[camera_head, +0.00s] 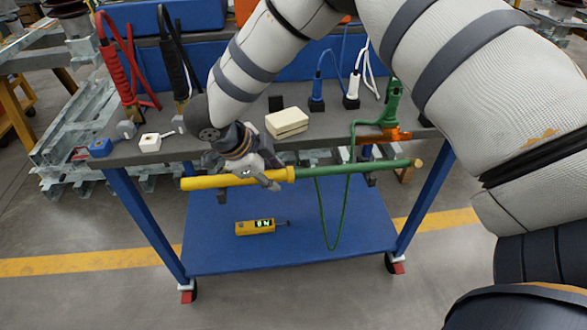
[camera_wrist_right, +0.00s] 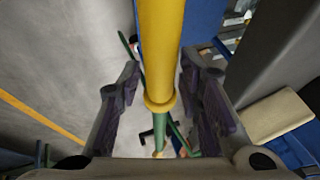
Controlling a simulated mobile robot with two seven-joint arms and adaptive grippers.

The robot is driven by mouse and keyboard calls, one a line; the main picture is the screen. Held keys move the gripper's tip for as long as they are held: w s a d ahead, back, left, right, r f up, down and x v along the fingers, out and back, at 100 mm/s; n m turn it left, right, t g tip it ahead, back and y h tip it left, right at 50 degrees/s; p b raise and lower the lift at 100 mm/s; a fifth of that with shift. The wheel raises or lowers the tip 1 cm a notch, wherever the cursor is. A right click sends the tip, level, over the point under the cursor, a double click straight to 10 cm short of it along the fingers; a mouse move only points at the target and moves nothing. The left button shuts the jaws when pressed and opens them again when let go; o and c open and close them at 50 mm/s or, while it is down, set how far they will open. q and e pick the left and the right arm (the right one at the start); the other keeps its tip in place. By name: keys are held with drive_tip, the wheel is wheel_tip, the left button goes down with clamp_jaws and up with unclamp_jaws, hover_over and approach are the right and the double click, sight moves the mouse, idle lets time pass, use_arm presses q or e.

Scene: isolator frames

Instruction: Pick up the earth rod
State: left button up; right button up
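The earth rod is a long pole with a yellow handle part (camera_head: 212,182) and a green part (camera_head: 350,169), lying level along the front edge of the trolley. A green cable hangs from it. My right gripper (camera_head: 262,177) is at the yellow part, near the yellow collar. In the right wrist view the yellow part (camera_wrist_right: 160,40) runs between the two fingers (camera_wrist_right: 162,72), with gaps visible on both sides. The gripper is open around the rod. My left gripper is not in view.
The trolley top (camera_head: 330,128) holds a cream block (camera_head: 287,122), a blue padlock-like piece (camera_head: 101,147), a white one (camera_head: 150,142) and a green clamp (camera_head: 391,102). A yellow tester (camera_head: 255,227) lies on the blue lower shelf (camera_head: 330,245). Red cable gear (camera_head: 118,75) stands at the back left.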

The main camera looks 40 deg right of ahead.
clamp_jaws()
drive_tip(key=shift+w+r, duration=0.1)
drive_tip(key=shift+r, duration=0.25)
wheel_tip(320, 180, up, 3)
drive_tip(key=shift+r, duration=0.1)
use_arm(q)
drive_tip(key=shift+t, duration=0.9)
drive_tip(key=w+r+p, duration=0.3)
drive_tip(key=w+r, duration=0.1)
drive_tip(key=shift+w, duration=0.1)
use_arm(e)
drive_tip(key=s+a+r, duration=0.4)
drive_tip(key=s+r, duration=0.5)
drive_tip(key=s, duration=0.4)
drive_tip(key=shift+s, duration=0.3)
